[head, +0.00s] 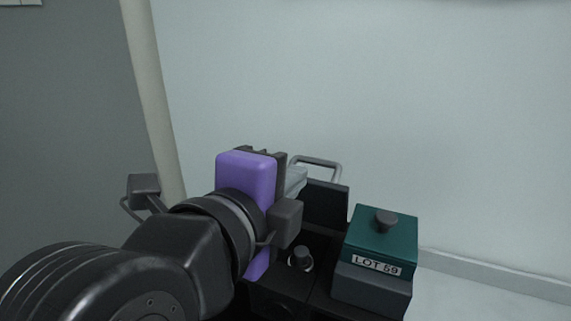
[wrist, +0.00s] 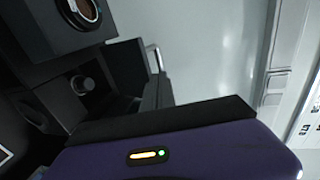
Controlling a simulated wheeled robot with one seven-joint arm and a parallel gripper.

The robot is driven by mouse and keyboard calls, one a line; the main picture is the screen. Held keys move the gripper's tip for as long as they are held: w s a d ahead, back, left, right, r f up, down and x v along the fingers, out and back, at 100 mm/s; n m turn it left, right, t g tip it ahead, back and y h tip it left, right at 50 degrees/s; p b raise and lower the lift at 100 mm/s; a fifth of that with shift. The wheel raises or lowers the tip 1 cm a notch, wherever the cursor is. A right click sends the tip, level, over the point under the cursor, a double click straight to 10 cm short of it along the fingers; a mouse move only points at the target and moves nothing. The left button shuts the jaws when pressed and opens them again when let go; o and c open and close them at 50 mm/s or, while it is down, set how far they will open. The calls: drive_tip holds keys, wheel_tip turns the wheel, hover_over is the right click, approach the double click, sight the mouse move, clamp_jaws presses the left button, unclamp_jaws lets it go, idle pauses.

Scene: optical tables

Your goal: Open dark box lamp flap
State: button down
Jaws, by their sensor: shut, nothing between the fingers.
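The dark box (head: 290,285) is a low black housing with a round black knob (head: 301,257). A black upright panel (head: 326,203) stands at its back, with a grey metal handle loop (head: 318,164) above it. In the wrist view the knob (wrist: 83,84), the panel (wrist: 126,67) and the handle (wrist: 154,58) show at the left. I cannot tell which part is the lamp flap. My gripper (head: 281,166), with a purple body, is shut and empty at the left of the panel. Its fingertips are mostly hidden, so contact cannot be told.
A box labelled LOT 59 (head: 372,290) with a teal lid (head: 382,239) and dark lid knob (head: 385,220) stands close at the right. A pale wall (head: 440,110) rises behind. A beige post (head: 150,90) stands at the left. Pale surface at the lower right is clear.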

sight(318, 160)
drive_tip(key=p+x, duration=0.1)
drive_tip(key=x, duration=0.6)
drive_tip(key=shift+p, duration=0.3)
drive_tip(key=shift+w+d+r+g, duration=0.2)
drive_tip(key=shift+w+r+g, duration=0.05)
drive_tip(key=shift+w+g, duration=0.25)
drive_tip(key=shift+w+d+f+b, duration=0.15)
drive_tip(key=shift+w+b, duration=0.15)
drive_tip(key=shift+b, duration=0.05)
drive_tip(key=shift+w+d+b, duration=0.1)
drive_tip(key=shift+w+b, duration=0.2)
drive_tip(key=shift+w, duration=0.05)
